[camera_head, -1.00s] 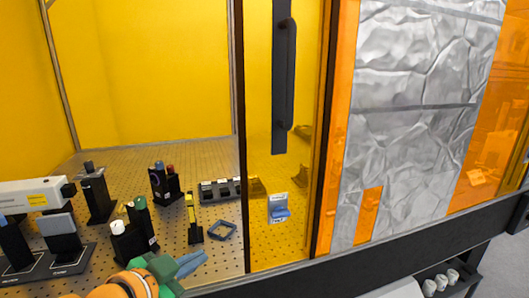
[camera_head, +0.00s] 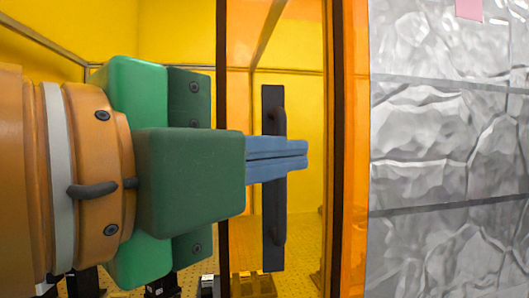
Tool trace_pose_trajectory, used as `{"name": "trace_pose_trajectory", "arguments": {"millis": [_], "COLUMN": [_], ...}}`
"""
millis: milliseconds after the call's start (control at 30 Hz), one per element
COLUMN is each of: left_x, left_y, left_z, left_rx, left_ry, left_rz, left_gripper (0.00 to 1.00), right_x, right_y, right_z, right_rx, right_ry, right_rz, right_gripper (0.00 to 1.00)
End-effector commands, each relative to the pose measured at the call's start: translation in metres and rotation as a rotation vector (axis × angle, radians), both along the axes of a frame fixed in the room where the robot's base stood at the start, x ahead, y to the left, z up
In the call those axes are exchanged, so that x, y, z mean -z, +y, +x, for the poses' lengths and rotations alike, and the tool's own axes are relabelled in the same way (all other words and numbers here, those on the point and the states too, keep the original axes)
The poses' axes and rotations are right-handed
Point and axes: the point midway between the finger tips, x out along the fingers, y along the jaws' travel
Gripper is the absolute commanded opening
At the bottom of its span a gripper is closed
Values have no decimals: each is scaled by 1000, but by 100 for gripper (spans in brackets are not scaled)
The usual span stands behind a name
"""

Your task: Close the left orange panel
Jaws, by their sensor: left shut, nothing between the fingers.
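The left orange panel (camera_head: 236,40) is a see-through sheet with dark edge strips, in the middle of the head view. A black vertical handle (camera_head: 272,225) is mounted on it. To the panel's left is an opening into the enclosure. My left gripper (camera_head: 306,154) comes in from the left, large in view. Its blue fingers are shut with nothing between them, and they cross in front of the middle of the handle. I cannot tell whether they touch it. The gripper body hides part of the panel's left edge. My right gripper is not in view.
A grey crinkled foil-like panel (camera_head: 440,140) covers the right side, beside an orange strip (camera_head: 354,200). Yellow walls (camera_head: 180,35) stand inside the enclosure. Dark optical parts (camera_head: 86,282) show low at the left, partly hidden by my arm.

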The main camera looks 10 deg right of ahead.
Motion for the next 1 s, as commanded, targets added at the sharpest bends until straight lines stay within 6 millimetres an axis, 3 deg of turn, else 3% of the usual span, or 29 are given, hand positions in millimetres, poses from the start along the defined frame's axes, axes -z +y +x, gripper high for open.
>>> {"name": "trace_pose_trajectory", "arguments": {"millis": [467, 700, 1000], "left_x": [-4, -1, 1], "left_y": [-72, -37, -31], "left_z": [65, 70, 71], "left_rx": [1, 0, 1], "left_ry": [5, 3, 1], "left_rz": [1, -3, -1], "left_gripper": [0, 0, 0], "right_x": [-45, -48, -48], "right_y": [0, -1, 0], "right_z": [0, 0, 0], "right_rx": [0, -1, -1], "right_ry": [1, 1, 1], "right_rz": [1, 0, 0], "right_gripper": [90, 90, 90]}}
